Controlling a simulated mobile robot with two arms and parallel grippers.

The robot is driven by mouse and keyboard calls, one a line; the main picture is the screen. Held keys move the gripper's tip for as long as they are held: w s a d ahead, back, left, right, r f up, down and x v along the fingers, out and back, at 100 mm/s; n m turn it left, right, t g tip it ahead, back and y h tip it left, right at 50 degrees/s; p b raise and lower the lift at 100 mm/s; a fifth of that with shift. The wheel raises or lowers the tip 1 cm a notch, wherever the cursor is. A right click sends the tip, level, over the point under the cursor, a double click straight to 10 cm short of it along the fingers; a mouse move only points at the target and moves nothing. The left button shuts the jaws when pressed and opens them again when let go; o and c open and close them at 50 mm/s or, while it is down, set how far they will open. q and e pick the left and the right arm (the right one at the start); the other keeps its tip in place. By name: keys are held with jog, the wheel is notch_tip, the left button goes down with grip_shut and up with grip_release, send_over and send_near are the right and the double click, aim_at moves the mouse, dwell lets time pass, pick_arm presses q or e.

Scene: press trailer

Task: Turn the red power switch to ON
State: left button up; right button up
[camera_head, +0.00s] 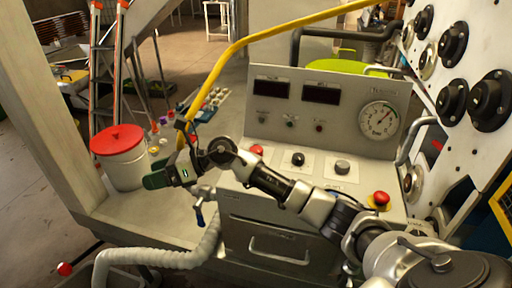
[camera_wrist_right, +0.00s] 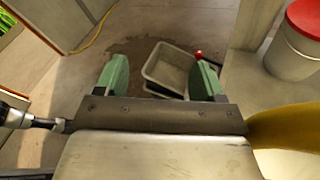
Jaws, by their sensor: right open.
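A grey control panel (camera_head: 330,110) stands in the middle of the head view. On its sloped desk are a small red knob or button (camera_head: 257,151) at the left, a black knob (camera_head: 298,159), a grey knob (camera_head: 342,167) and a red mushroom button (camera_head: 380,198) at the right. Labels are too small to read, so I cannot tell which red control is the power switch. My right gripper (camera_head: 157,180) is open and empty, left of the desk and apart from the controls. Its green fingers are spread in the wrist view (camera_wrist_right: 160,78). My left gripper is out of view.
A white bucket with a red lid (camera_head: 122,160) stands left of my right gripper. A yellow pipe (camera_head: 225,62) arches behind it. A ribbed hose (camera_head: 160,260) runs below. A wall with black knobs (camera_head: 453,45) rises at the right. The wrist view shows a grey tray (camera_wrist_right: 168,66) below.

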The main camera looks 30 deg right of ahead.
jog(key=w+d+n+g+h, duration=0.25)
jog(key=d+h, duration=0.35)
jog(key=d, duration=0.3)
jog(key=g+h, duration=0.3)
jog(key=h, duration=0.5)
send_near(256, 149)
notch_tip(256, 149, down, 8)
jog(key=p, duration=0.2)
jog(key=shift+w+a+p, duration=0.1)
jog(key=shift+w+p, duration=0.05)
jog(key=shift+p, duration=0.25)
jog(key=shift+f, duration=0.7)
jog(key=c, duration=0.9)
